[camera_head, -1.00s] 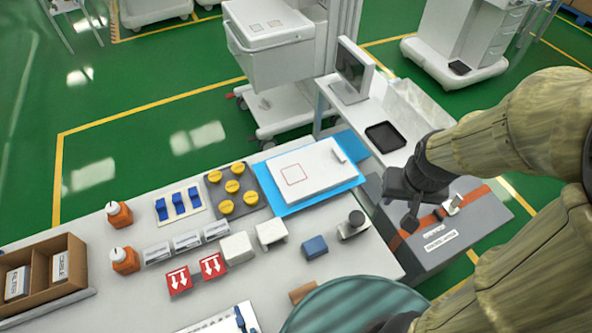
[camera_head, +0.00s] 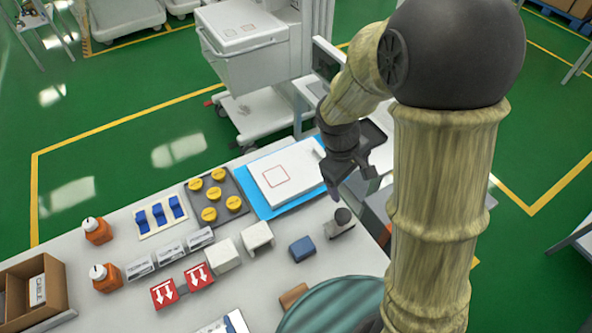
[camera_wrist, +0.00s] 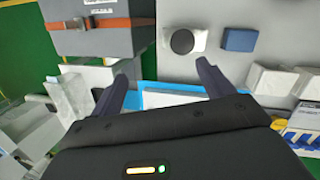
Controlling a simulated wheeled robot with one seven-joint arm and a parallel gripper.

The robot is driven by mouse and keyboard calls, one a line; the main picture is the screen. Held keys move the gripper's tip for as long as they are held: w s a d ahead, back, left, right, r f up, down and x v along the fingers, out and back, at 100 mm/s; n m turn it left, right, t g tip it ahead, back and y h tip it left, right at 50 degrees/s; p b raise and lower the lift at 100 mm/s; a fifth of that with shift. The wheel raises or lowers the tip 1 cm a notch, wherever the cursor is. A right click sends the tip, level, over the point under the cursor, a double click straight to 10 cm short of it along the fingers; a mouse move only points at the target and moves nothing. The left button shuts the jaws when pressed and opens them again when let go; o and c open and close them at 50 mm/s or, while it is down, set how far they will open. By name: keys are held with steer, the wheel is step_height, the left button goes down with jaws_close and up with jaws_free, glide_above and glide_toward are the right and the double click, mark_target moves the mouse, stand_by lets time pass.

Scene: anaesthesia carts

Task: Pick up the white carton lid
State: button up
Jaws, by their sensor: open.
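The white carton lid (camera_head: 290,185) looks like a flat white slab with a red square outline and a small raised piece near its right end. It lies on a blue mat (camera_head: 256,201) on the table. My gripper (camera_head: 350,184) is open and empty, above and just right of the lid's right end in the head view. In the wrist view my open fingers (camera_wrist: 165,70) point over the blue mat (camera_wrist: 170,87); a strip of white shows beyond my palm, and most of the lid is hidden behind it.
A dark cylinder-topped block (camera_head: 342,221) and a blue block (camera_head: 302,249) stand near the mat. A grey tray with yellow discs (camera_head: 231,184) is left of it. A grey case with an orange strap (camera_wrist: 100,30) is beside the table. A monitor (camera_head: 326,62) stands behind.

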steer(key=w+a+f+n+t+h+b, duration=0.1)
steer(key=w+a+f+n+t+h, duration=0.1)
steer(key=a+n, duration=0.3)
steer(key=w+a+f+n+t+h+b, duration=0.1)
steer(key=w+a+f+n+t+h, duration=0.1)
steer(key=a+n, duration=0.3)
steer(key=w+a+f+n+t+h+b, duration=0.1)
steer(key=w+a+f+n+t+h, duration=0.1)
steer(key=a, duration=0.8)
steer(key=shift+w+a+f+n+t+h, duration=0.15)
steer(key=shift+w+n+t+h, duration=0.15)
steer(key=shift+w+n+h, duration=0.4)
steer(key=shift+w+a+r+n+t+h, duration=0.1)
steer(key=shift+w+n+t+h, duration=0.25)
steer(key=shift+w+n, duration=0.4)
steer(key=shift+s+a+n, duration=0.15)
steer(key=shift+a+n, duration=0.2)
steer(key=shift+d, duration=0.1)
steer(key=p, duration=0.1)
glide_toward(318, 153)
steer(key=x, duration=0.3)
steer(key=shift+s+d+f, duration=0.1)
steer(key=shift+s+f, duration=0.1)
steer(key=shift+f, duration=0.05)
steer(key=shift+d, duration=0.1)
steer(key=p+x, duration=0.1)
steer(key=x, duration=0.4)
steer(key=shift+w+r+p, duration=0.15)
steer(key=shift+w+p, duration=0.1)
steer(key=shift+p, duration=0.15)
